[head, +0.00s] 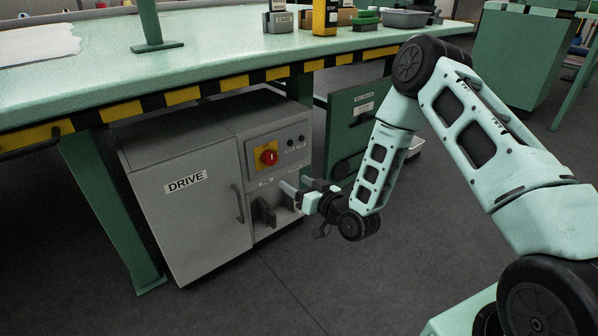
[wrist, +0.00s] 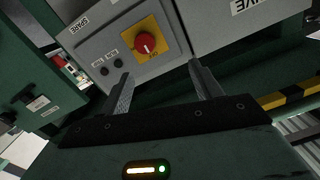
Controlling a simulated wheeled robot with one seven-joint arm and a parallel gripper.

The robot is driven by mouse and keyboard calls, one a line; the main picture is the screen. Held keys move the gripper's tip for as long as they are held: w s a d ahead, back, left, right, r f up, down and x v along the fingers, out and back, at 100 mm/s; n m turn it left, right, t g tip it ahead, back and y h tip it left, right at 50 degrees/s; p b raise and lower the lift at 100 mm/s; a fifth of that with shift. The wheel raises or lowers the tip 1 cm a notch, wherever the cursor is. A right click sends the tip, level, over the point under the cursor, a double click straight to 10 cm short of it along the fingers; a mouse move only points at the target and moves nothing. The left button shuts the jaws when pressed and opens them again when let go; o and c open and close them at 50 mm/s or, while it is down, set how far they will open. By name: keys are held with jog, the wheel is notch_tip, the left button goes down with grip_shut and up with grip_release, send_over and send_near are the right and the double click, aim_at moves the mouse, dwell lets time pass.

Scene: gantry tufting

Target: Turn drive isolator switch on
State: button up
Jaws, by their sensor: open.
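The drive isolator is a red rotary knob (head: 269,157) on a yellow plate (head: 258,165), on the front of the grey DRIVE cabinet (head: 180,215). The knob also shows in the wrist view (wrist: 145,43), with a white mark on it; I cannot clearly read its setting. My gripper (head: 298,190) is open and empty, below and right of the knob in the head view. In the wrist view my gripper (wrist: 160,70) has its two fingers apart, with the knob beyond their tips, in the gap and towards the left finger. The fingers do not appear to touch it.
Two small dark buttons (wrist: 111,67) sit beside the yellow plate. Dark brackets (head: 266,212) project from the cabinet below it, close to my gripper. The green bench (head: 230,52) with a striped edge overhangs the cabinet. A green unit (head: 352,125) stands right; the floor in front is clear.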

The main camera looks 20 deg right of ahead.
jog(key=d+f, duration=0.2)
jog(key=d, duration=0.1)
jog(key=b, duration=0.6)
send_near(272, 160)
jog(key=shift+m+t+h, duration=0.4)
jog(key=x, duration=0.8)
jog(key=shift+a+f, duration=0.25)
jog(key=shift+w+a+r, duration=0.1)
jog(key=shift+w+a, duration=0.15)
jog(key=shift+w, duration=0.4)
jog(key=c, duration=1)
